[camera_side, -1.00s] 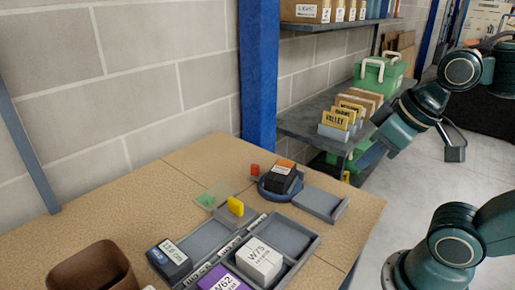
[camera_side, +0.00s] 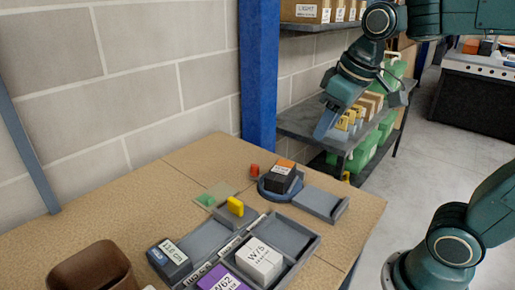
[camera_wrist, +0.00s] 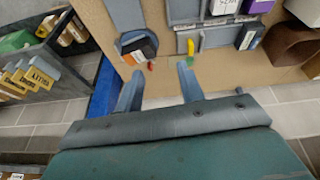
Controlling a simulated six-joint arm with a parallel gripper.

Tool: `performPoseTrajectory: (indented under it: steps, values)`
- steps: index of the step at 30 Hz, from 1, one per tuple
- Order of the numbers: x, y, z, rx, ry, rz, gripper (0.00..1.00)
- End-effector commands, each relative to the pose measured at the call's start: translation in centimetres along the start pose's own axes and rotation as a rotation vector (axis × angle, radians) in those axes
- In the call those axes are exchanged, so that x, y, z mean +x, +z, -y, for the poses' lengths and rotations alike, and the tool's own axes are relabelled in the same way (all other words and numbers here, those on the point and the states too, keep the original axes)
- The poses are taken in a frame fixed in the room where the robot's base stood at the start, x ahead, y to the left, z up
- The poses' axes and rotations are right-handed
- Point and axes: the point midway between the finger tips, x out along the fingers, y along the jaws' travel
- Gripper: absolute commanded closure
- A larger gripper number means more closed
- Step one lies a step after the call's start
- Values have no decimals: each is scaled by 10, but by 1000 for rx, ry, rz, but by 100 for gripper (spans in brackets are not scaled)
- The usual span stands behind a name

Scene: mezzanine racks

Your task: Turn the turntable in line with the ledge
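The turntable (camera_side: 268,195) is a round blue disc on the right part of the table; it also shows in the wrist view (camera_wrist: 122,41). A black box (camera_side: 281,180) with an orange top and white label sits on it. The ledge (camera_side: 320,204) is a grey, low-walled tray right beside the turntable; it also shows in the wrist view (camera_wrist: 126,14). In the side view the box looks turned at an angle to the ledge. My gripper (camera_wrist: 160,77) is open and empty, its two fingers apart. In the side view it hangs above and beyond the turntable, touching nothing.
A small red block (camera_side: 255,170) is by the turntable's left edge. A yellow piece (camera_side: 235,206) and a green pad (camera_side: 214,195) lie left of it. Grey trays with boxes (camera_side: 260,262) fill the front. A blue post (camera_side: 259,70) and loaded shelves stand behind.

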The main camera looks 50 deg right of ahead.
Motion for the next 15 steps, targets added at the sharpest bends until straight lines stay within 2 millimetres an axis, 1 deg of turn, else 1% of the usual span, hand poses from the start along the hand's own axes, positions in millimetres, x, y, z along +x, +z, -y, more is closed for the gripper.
performPoseTrajectory:
  steps: [1,3,8,15]
  values:
    - [4,-12,-3,-6,0,18,62]
    - [8,-26,-6,-18,-1,37,62]
    - [21,-57,-15,-41,-4,83,62]
    - [50,-101,-29,-78,-14,152,62]
